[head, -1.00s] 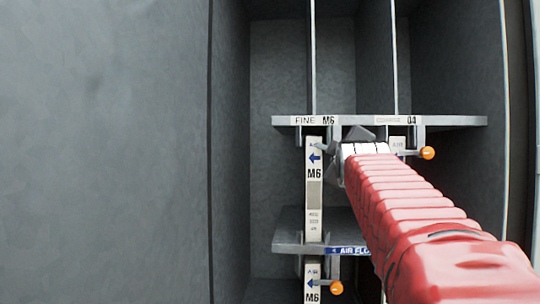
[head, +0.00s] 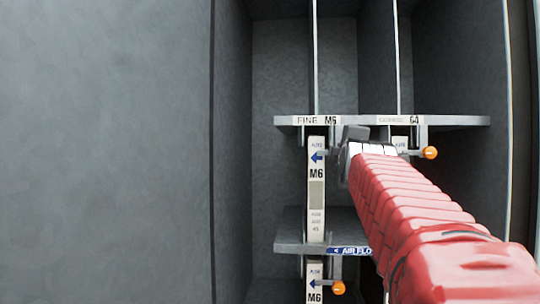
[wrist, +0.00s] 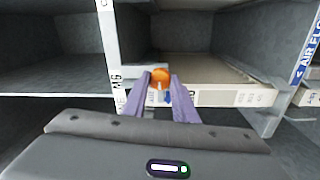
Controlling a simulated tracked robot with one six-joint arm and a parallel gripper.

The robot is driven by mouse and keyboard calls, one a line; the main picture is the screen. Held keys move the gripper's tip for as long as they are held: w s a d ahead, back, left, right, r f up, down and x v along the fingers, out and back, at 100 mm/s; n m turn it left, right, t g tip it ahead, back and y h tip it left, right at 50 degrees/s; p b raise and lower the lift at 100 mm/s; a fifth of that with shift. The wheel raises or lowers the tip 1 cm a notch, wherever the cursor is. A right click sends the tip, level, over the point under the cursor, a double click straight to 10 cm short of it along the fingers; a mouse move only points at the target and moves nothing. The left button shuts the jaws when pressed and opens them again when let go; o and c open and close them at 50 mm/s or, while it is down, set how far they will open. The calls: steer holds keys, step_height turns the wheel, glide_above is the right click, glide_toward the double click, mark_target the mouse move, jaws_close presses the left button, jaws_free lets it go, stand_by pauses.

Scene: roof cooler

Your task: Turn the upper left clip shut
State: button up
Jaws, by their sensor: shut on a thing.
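The upper left clip's orange knob (wrist: 160,74) shows in the wrist view between the tips of my gripper (wrist: 160,84), whose two purple-grey fingers are shut on it. In the head view my gripper (head: 347,146) is at the upper left clip, just right of the top of the pale M6 filter frame (head: 316,190) and below the upper shelf rail. There the knob is hidden behind my gripper and red-sleeved arm. Only a little of the clip's grey bracket (head: 334,132) shows, so the clip's exact angle cannot be told.
The upper right clip (head: 430,152), with an orange knob, sticks out right of my arm. A lower clip (head: 338,287) sits under the AIR FLOW rail (head: 345,250). The upper rail (head: 455,120) runs just above my gripper. A large grey panel (head: 105,150) fills the left.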

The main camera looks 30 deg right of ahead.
steer(key=shift+w+a+f, duration=0.1)
steer(key=o, duration=1)
steer(key=shift+o, duration=0.2)
steer(key=v, duration=1.4)
steer(key=shift+w, duration=0.1)
